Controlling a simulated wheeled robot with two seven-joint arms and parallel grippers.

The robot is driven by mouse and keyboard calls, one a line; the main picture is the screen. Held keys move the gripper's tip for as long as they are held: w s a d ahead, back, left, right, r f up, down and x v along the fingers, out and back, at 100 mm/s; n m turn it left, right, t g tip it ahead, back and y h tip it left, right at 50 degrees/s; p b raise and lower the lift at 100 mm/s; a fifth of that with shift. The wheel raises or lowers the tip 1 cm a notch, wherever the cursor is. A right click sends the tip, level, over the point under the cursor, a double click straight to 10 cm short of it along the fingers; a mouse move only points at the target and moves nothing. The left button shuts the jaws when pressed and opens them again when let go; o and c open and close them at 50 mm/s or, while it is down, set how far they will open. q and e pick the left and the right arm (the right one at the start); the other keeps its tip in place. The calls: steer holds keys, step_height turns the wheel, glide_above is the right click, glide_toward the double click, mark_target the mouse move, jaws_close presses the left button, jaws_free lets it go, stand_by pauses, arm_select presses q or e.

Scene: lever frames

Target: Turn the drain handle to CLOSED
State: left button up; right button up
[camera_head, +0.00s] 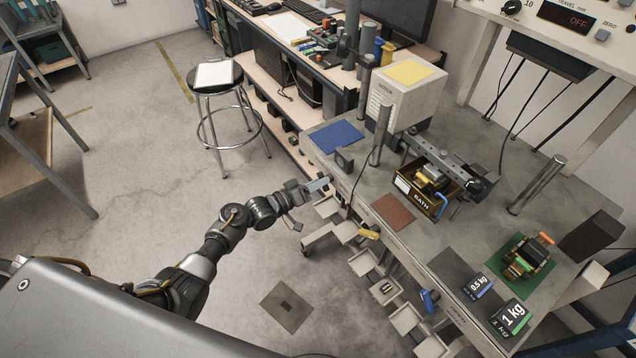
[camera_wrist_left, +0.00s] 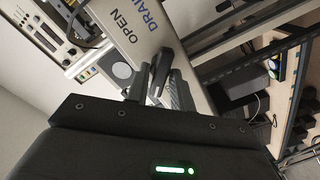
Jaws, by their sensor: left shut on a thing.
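My left gripper (camera_head: 306,189) reaches the front edge of the bench from the left. In the left wrist view the dark fingers (camera_wrist_left: 151,80) are close together in front of a pale panel (camera_wrist_left: 150,22) lettered OPEN and DRAIN. The fingers hide most of what is between them, so the handle's exact angle cannot be told. No CLOSED lettering is readable. My right gripper is not in view.
A yellow lever (camera_head: 369,234) and a blue lever (camera_head: 428,301) stick out along the bench front. Open pale trays (camera_head: 405,318) sit below. On the bench (camera_head: 365,190) stand a box marked BATH (camera_head: 418,200) and weights (camera_head: 512,317). The floor at left is clear around a stool (camera_head: 217,82).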

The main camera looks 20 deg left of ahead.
arm_select(q)
steer(key=o, duration=0.8)
steer(key=shift+s+a, duration=0.1)
steer(key=b+v, duration=0.2)
steer(key=v, duration=0.8)
steer(key=shift+s+a, duration=0.2)
steer(key=shift+s, duration=0.05)
